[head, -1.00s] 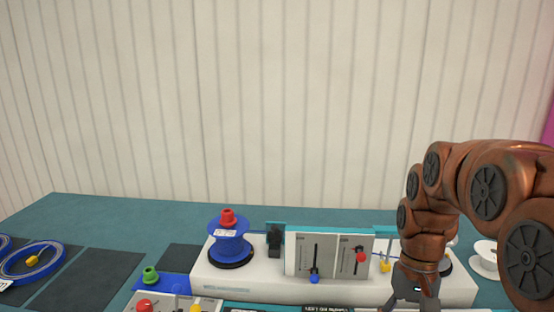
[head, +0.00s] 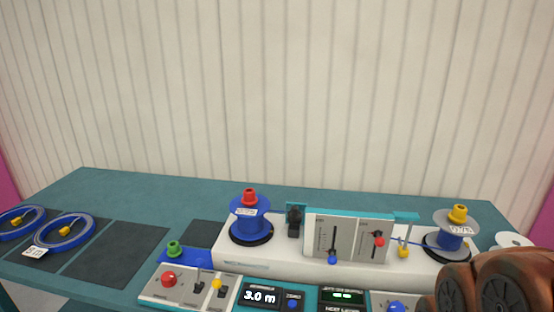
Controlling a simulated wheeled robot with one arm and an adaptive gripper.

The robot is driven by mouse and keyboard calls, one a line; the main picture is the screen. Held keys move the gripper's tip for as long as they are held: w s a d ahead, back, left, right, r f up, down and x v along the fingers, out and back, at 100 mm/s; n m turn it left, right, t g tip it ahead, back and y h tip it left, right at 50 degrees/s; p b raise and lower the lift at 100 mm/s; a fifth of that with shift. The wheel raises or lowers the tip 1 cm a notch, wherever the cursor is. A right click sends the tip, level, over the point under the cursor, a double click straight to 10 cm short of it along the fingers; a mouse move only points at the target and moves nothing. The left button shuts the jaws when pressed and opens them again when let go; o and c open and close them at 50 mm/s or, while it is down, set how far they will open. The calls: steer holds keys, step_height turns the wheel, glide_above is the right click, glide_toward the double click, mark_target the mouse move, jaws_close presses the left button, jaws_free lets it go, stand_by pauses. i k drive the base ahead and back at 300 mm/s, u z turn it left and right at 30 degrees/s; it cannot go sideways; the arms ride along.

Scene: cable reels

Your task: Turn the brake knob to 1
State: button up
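A blue knob (head: 396,307) sits on a light panel at the bottom edge, partly cut off and beside my arm. I cannot read its label or setting, so I cannot tell whether it is the brake knob.
A white machine base carries a blue reel (head: 250,222) on the left and a grey reel (head: 455,232) with blue cable on the right. Upright slider panels (head: 345,238) stand between them. A control box with a red button (head: 169,279) is at front left. Coiled blue cables (head: 66,231) lie far left.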

mark_target(169, 279)
steer(key=u, duration=1.35)
